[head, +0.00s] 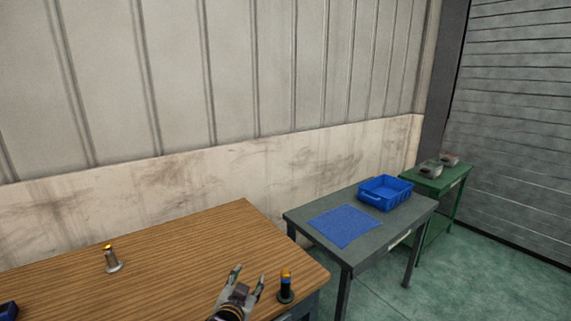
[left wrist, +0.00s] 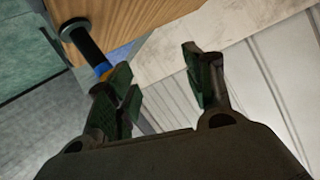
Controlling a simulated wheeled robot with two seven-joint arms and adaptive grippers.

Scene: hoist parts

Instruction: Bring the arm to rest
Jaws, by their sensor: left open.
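My left gripper (head: 249,277) is open and empty above the front right part of the wooden table (head: 180,250). Its two fingers stand apart in the left wrist view (left wrist: 165,85), with nothing between them. A black part with a blue and orange top (head: 286,288) stands upright near the table's right edge, just right of the gripper. The same black part shows in the left wrist view (left wrist: 85,42), beside and partly behind one finger. I cannot tell whether they touch. My right gripper does not show.
A silver part with a yellow top (head: 111,259) stands on the wooden table at left. A blue object (head: 8,311) is at the lower left edge. A grey table (head: 298,216) holds a blue mat (head: 345,226) and a blue crate (head: 372,198). A green table (head: 443,184) carries small grey objects.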

